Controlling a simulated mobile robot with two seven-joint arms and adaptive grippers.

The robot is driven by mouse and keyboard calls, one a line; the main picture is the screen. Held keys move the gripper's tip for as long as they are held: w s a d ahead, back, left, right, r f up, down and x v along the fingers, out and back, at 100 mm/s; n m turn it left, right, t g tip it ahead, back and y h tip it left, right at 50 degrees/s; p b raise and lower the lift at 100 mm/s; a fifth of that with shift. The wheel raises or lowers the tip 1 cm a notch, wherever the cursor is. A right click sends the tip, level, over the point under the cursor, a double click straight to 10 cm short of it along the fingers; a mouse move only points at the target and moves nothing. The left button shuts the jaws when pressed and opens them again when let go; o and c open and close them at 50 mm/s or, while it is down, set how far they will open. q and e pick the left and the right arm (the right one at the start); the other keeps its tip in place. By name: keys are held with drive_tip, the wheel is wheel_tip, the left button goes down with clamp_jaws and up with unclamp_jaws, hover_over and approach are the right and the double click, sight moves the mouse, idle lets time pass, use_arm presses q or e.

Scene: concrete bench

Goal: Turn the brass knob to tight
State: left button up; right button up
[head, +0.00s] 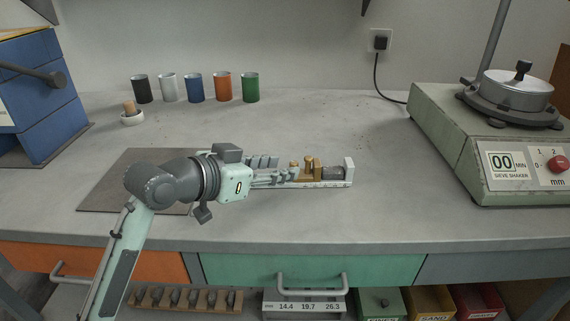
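A small fixture with a pale base and a white end block (349,170) lies on the bench near the middle. A dark cylinder (333,173) sits beside the end block, and brass parts, which look like the brass knob (310,166), stand just left of it. My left gripper (290,174) points right along the fixture, its fingertips right at the brass parts. I cannot tell whether they touch the knob or how far the fingers are apart. The gripper and wrist hide the fixture's left part. My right gripper is not in view.
A dark mat (112,190) lies under my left wrist. A blue cabinet (45,110) is at far left, a sieve shaker (470,150) at right. The bench between is clear.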

use_arm(q)
drive_tip(key=shift+x, duration=1.25)
clamp_jaws()
